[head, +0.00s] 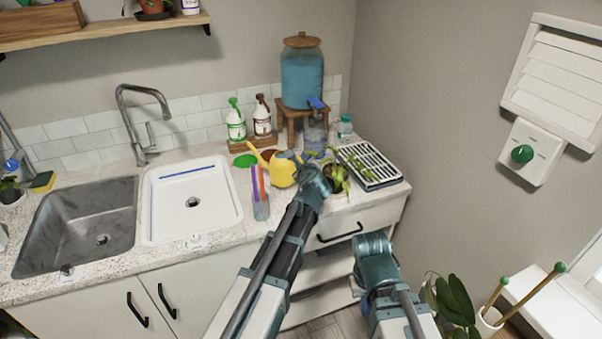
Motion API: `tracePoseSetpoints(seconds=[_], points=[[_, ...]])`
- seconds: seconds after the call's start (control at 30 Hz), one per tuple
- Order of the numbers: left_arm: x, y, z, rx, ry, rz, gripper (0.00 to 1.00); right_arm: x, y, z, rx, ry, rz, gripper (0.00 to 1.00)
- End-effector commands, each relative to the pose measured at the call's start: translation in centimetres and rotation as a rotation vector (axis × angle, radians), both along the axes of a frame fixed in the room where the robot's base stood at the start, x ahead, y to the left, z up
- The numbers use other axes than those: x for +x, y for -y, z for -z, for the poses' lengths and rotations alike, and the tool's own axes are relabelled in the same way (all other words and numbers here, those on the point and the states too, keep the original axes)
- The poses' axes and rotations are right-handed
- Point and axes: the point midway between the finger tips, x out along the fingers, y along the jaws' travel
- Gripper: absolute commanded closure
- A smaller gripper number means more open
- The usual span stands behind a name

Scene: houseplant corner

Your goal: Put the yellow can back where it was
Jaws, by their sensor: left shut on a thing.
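The yellow can (281,172) is a small watering can with a long spout pointing up and left. It is at the back of the counter, right of the white sink. My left gripper (294,158) is at the can's right side and shut on it. The gripper hides part of the can, and I cannot tell whether the can touches the counter. My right gripper (371,262) is low in front of the drawers. Its fingertips are not clear.
A green disc (244,161) lies left of the can. A potted plant (337,182) and a slotted tray (372,166) are to the right. A blue dispenser (302,78) on a wooden stand and two bottles (236,122) are behind.

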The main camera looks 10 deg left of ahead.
Motion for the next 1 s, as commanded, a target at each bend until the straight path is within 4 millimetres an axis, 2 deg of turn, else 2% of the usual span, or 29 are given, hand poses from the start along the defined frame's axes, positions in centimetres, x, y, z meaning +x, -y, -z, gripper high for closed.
tracePoseSetpoints(seconds=[0.03, 0.2, 0.47, 0.5, 0.67, 1.0], points=[[0.0, 0.0, 1.0, 0.003, 0.000, 0.001, 1.00, 0.0, 0.0, 1.1, 0.000, 0.000, 0.000, 1.00], [0.0, 0.0, 3.0, 0.003, 0.000, 0.001, 1.00, 0.0, 0.0, 3.0, 0.000, 0.000, 0.000, 1.00], [0.0, 0.0, 3.0, 0.002, 0.001, 0.001, 1.00, 0.0, 0.0, 3.0, 0.000, 0.000, 0.000, 1.00], [0.0, 0.0, 3.0, -0.001, 0.000, -0.001, 0.80, 0.0, 0.0, 3.0, 0.000, 0.000, 0.000, 1.00], [0.0, 0.0, 3.0, -0.001, 0.000, 0.000, 0.51, 0.0, 0.0, 3.0, 0.000, 0.000, 0.000, 1.00], [-0.3, 0.1, 2.9, 0.000, 0.000, 0.000, 0.51, 0.0, 0.0, 2.9, 0.000, 0.000, 0.000, 1.00]])
